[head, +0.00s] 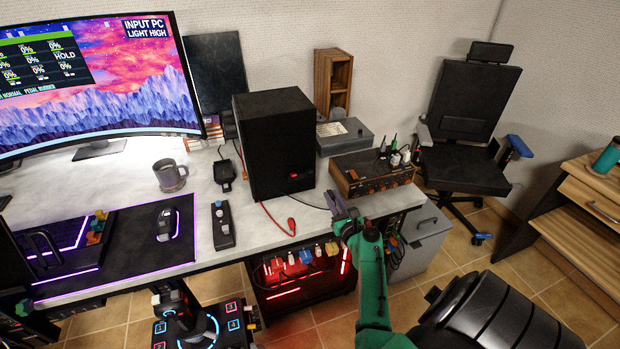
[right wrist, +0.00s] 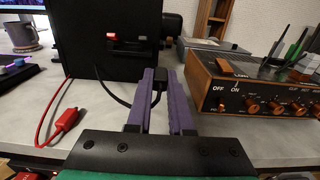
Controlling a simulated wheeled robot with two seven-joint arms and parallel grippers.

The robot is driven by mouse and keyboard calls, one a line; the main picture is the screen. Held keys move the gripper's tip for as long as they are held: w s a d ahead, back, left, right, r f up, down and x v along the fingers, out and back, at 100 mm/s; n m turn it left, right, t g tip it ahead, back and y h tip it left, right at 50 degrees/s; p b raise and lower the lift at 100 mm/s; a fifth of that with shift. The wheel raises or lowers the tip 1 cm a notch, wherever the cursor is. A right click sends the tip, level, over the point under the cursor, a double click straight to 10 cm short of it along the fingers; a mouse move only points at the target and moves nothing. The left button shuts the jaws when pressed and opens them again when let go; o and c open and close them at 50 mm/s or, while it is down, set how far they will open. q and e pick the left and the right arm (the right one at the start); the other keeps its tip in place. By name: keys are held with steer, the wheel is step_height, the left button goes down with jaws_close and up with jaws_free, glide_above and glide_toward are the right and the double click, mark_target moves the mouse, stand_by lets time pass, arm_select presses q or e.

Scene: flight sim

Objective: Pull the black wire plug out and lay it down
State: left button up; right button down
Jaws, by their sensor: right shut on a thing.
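My right gripper (head: 338,203) is over the table's front edge, to the right of a black box. In the right wrist view its purple fingers (right wrist: 156,78) are shut on a black wire plug (right wrist: 159,80). A black cable curves left from the plug to the front of the black box (right wrist: 75,35), which also shows in the head view (head: 272,145). The box's front has a lit red switch (right wrist: 113,36) and a dark slot beside it. The plug appears apart from the box. My left gripper is not in view.
A red cable with a red connector (head: 291,226) lies on the table left of the gripper. A wood-cased unit with knobs (head: 372,172) stands to the right. A black remote-like device (head: 222,224) and a mug (head: 169,176) are further left. Bare tabletop (right wrist: 210,145) lies around the gripper.

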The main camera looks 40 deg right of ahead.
steer(key=shift+s+d, duration=0.2)
steer(key=shift+s, duration=0.35)
